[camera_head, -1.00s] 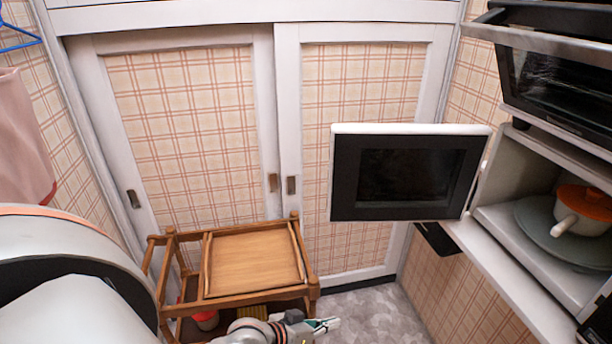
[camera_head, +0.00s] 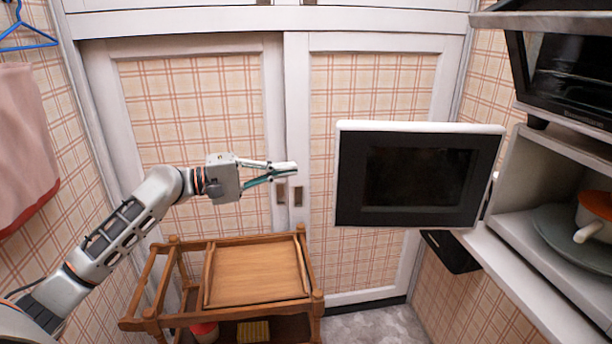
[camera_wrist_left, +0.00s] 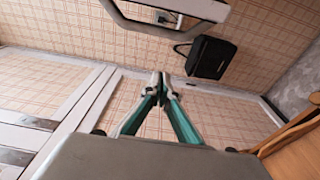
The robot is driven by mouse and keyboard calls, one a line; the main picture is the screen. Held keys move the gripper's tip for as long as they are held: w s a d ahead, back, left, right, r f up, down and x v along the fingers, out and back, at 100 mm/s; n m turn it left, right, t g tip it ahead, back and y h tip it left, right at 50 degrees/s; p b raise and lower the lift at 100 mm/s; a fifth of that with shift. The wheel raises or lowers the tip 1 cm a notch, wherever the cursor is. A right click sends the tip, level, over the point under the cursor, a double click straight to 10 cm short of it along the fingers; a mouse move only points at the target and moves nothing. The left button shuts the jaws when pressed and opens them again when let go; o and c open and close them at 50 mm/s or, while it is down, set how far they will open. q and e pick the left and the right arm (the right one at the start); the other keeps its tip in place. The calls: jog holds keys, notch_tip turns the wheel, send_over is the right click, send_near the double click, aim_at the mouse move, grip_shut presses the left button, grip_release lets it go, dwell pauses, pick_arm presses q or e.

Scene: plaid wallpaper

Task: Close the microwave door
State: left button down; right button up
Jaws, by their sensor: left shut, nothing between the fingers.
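The microwave (camera_head: 515,180) stands at the right with its door (camera_head: 420,175) wide open. The door has a white edge and a dark window, and it sticks out to the left. A white-framed part, probably the door, shows at the top of the left wrist view (camera_wrist_left: 165,30). My left gripper (camera_head: 288,170) is shut and empty, raised to the door's height. It is left of the door's free edge with a gap between them in the head view. Its closed fingertips also show in the left wrist view (camera_wrist_left: 158,80). My right gripper is out of view.
A grey-green plate (camera_head: 570,235) and an orange-lidded pot (camera_head: 590,225) are inside the microwave. An oven (camera_head: 570,80) is above. A wooden cart (camera_head: 258,270) stands below my left arm. A black box (camera_head: 450,250) hangs under the shelf. Sliding doors (camera_head: 190,140) are behind.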

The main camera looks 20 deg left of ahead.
pick_arm(q)
jog(key=w+d+p, duration=0.2)
jog(key=d+p, duration=0.1)
jog(key=d, duration=0.6)
jog(key=shift+w, duration=0.4)
jog(key=shift+s, duration=0.1)
